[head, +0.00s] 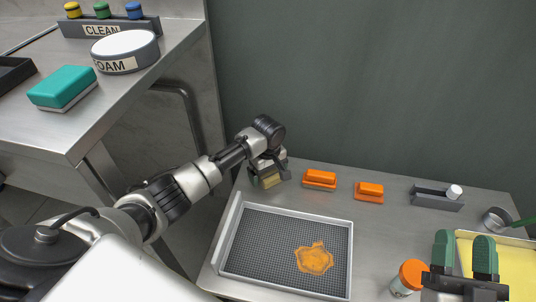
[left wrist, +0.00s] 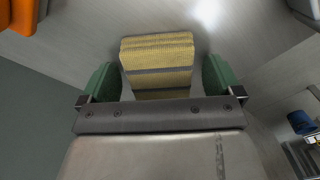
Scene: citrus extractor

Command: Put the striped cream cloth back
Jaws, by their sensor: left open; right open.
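The folded striped cream cloth (left wrist: 157,52), yellowish with grey bands, lies on the grey worktop and fills the middle of the left wrist view. In the head view it is a small pale patch (head: 269,180), partly hidden by my left gripper (head: 268,170). My left gripper is open, its green fingers on either side of the cloth, with a visible gap at each side. My right gripper (head: 466,258) is open and empty at the lower right, in front of a yellow tray.
Two orange blocks (head: 320,178) (head: 369,191) lie to the right of the cloth. A mesh-floored tray (head: 232,232) with an orange stain (head: 315,259) is in front. An orange-capped jar (head: 408,278) stands beside my right gripper. A side counter (head: 110,105) holds a teal sponge (head: 62,87).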

